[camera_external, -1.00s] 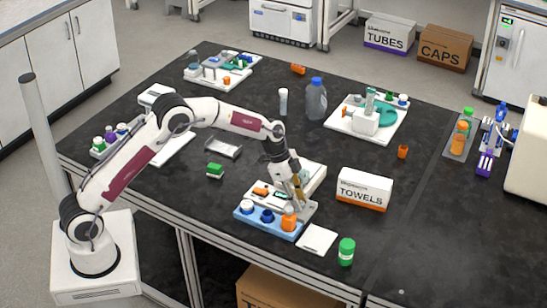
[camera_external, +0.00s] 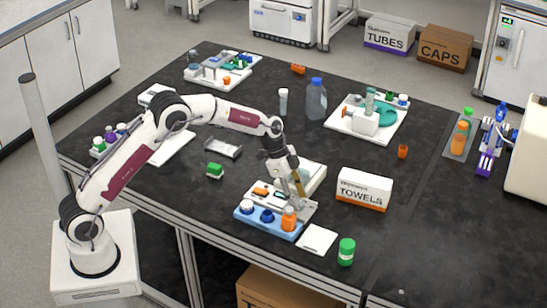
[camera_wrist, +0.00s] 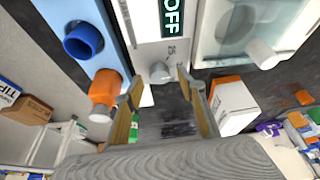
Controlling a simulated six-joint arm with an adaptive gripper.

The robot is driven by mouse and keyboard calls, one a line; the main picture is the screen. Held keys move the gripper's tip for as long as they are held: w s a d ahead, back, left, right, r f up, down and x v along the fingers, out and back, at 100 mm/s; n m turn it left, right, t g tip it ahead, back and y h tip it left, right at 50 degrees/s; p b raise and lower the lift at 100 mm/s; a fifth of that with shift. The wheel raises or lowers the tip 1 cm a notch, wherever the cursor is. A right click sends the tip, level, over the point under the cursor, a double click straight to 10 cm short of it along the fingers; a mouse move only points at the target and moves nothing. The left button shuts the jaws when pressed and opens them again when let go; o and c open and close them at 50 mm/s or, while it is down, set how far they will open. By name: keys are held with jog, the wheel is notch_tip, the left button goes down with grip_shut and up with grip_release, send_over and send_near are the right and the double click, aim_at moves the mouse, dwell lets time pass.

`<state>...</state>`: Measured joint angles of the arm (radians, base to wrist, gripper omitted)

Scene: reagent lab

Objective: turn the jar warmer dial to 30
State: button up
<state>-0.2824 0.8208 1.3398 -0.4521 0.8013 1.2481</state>
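The jar warmer (camera_external: 308,208) is a pale device near the front of the bench. Its display (camera_wrist: 172,18) reads OFF in the wrist view. A small light grey dial (camera_wrist: 160,72) sits on its face, with a marking that looks like 25 just above it. My gripper (camera_wrist: 160,84) is open, with one finger on each side of the dial; I cannot tell whether either finger touches it. In the external view my gripper (camera_external: 299,188) points down over the warmer, and the arm hides the dial.
A blue rack (camera_external: 265,227) with an orange bottle (camera_external: 289,217) and blue-topped items stands close in front of the warmer. A white device with a clear window (camera_wrist: 245,30) is beside it. The towels box (camera_external: 364,188), a white pad (camera_external: 317,239) and a green-capped jar (camera_external: 346,251) are nearby.

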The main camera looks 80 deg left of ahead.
jog(key=v, duration=1)
jog(key=shift+r, duration=0.25)
jog(key=shift+a, duration=0.1)
jog(key=s+f+n+g, duration=0.2)
jog(key=s+n, duration=0.4)
jog(key=s, duration=0.2)
jog(key=s+d+r+t+y, duration=0.1)
jog(key=s+d+r, duration=0.3)
jog(key=s, duration=0.7)
jog(key=s+d+r+n+t+y, duration=0.1)
jog(key=s+d+r, duration=0.4)
jog(key=s, duration=0.6)
jog(key=s+d+r+t, duration=0.2)
jog(key=s+d+r, duration=0.2)
jog(key=s, duration=0.7)
jog(key=shift+s+r+n+y, duration=0.3)
jog(key=shift+r+n+y, duration=0.1)
jog(key=shift+r, duration=0.15)
jog(key=shift+d, duration=0.15)
dwell(1.8)
